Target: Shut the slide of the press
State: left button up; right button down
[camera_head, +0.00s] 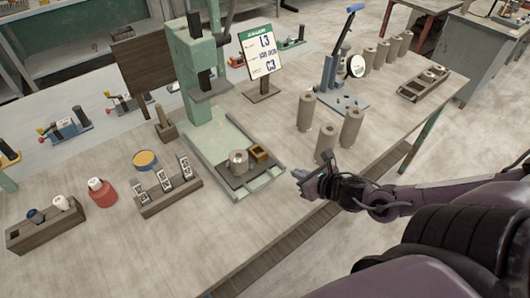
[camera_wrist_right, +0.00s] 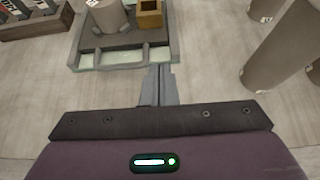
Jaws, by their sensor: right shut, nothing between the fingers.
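The green press (camera_head: 195,62) stands on the table, its head above the back of a pale green base (camera_head: 205,138). Its dark slide (camera_head: 236,182) sits at the front end of the base, out from under the head. A grey clay cylinder (camera_head: 238,162) and a small brass-coloured block (camera_head: 259,153) stand on the slide. My right gripper (camera_head: 298,174) is shut and empty, just right of the slide's front end. In the right wrist view its closed fingertips (camera_wrist_right: 160,72) are near the front edge of the slide (camera_wrist_right: 125,41). Contact cannot be told. My left gripper is not in view.
Several clay cylinders (camera_head: 351,127) stand right of the press, close to my right gripper. A sign (camera_head: 262,52) and a blue lever device (camera_head: 332,70) stand behind. A wooden rack (camera_head: 168,192), a red pot (camera_head: 102,193) and a yellow-topped tin (camera_head: 145,160) are left. The front table strip is clear.

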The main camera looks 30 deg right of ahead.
aim_at(267, 158)
jog(key=shift+b+x, duration=1.1)
jog(key=shift+x, duration=0.05)
jog(key=shift+b+x, duration=0.45)
jog(key=shift+x, duration=0.7)
jog(key=x, duration=0.2)
jog(key=shift+w+f, duration=0.2)
jog(key=shift+w, duration=0.15)
jog(key=w, duration=0.4)
jog(key=shift+a+f+p, duration=0.25)
jog(key=shift+f+p, duration=0.05)
jog(key=shift+f, duration=0.1)
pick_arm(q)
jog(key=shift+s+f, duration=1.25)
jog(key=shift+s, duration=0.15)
pick_arm(e)
jog(key=shift+w+f, duration=0.1)
jog(key=shift+w, duration=0.6)
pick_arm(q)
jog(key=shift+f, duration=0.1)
